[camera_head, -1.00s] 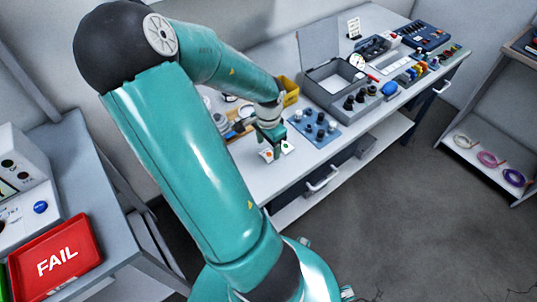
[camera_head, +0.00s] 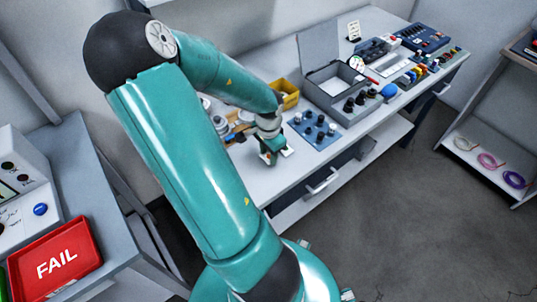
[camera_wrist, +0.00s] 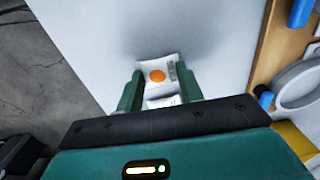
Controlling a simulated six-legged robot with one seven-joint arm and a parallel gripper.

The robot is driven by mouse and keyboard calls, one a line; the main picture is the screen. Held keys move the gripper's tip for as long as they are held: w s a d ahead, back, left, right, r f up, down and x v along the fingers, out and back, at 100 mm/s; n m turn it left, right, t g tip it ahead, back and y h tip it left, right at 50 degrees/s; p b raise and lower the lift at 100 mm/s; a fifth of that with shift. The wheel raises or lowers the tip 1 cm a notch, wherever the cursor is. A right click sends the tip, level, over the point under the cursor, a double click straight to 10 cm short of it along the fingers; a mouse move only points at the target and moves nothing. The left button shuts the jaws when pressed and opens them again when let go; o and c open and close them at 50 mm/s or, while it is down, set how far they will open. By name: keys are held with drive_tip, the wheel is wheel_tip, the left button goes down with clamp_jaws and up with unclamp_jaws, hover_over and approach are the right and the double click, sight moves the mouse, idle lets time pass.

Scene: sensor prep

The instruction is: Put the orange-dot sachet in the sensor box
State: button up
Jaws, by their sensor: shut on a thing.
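My gripper (camera_head: 273,158) is low over the near end of the white bench, left of the blue mat. In the wrist view its green fingers (camera_wrist: 160,70) are shut on the orange-dot sachet (camera_wrist: 158,74), a small white packet with an orange dot and dark print. Another white printed piece (camera_wrist: 161,102) shows nearer the palm; I cannot tell whether it is a separate sachet. In the head view a bit of white packet (camera_head: 289,152) shows beside the fingers. An open grey box (camera_head: 311,88) with its lid raised, probably the sensor box, stands farther along the bench.
The blue mat (camera_head: 300,124) with several dark knobs lies between my gripper and the grey box. A yellow bin (camera_head: 287,92) stands behind. A red FAIL tray (camera_head: 85,245) is on the left table.

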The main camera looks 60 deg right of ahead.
sight(268, 156)
drive_tip(key=shift+r, duration=0.45)
wheel_tip(268, 156, up, 2)
drive_tip(key=shift+w+r, duration=0.1)
drive_tip(key=shift+r, duration=0.05)
drive_tip(key=s+a+r, duration=0.6)
drive_tip(key=a+r, duration=0.4)
drive_tip(key=a, duration=0.2)
drive_tip(key=shift+a, duration=0.35)
